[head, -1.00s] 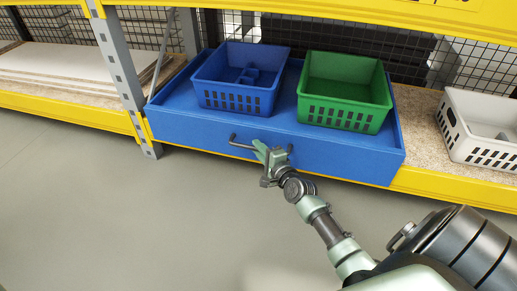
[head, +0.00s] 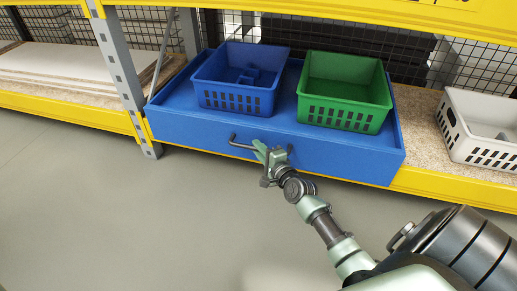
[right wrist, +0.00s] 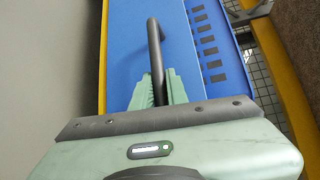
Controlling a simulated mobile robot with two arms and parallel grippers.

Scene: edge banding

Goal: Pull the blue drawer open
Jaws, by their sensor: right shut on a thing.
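The blue drawer (head: 340,160) sits on the yellow-edged shelf, its front panel facing me and standing slightly out past the shelf edge. A dark bar handle (head: 240,144) runs along its front. My right gripper (head: 264,150) is at the handle, shut on it near its middle. In the right wrist view the handle (right wrist: 154,45) passes between the green fingers (right wrist: 159,88), with the blue front panel (right wrist: 122,50) behind it. My left gripper is not in view.
A blue basket (head: 238,80) with something blue inside and an empty-looking green basket (head: 345,90) stand in the drawer. A white crate (head: 480,130) is on the shelf at right. A grey upright post (head: 122,80) stands at left. The floor (head: 150,220) in front is clear.

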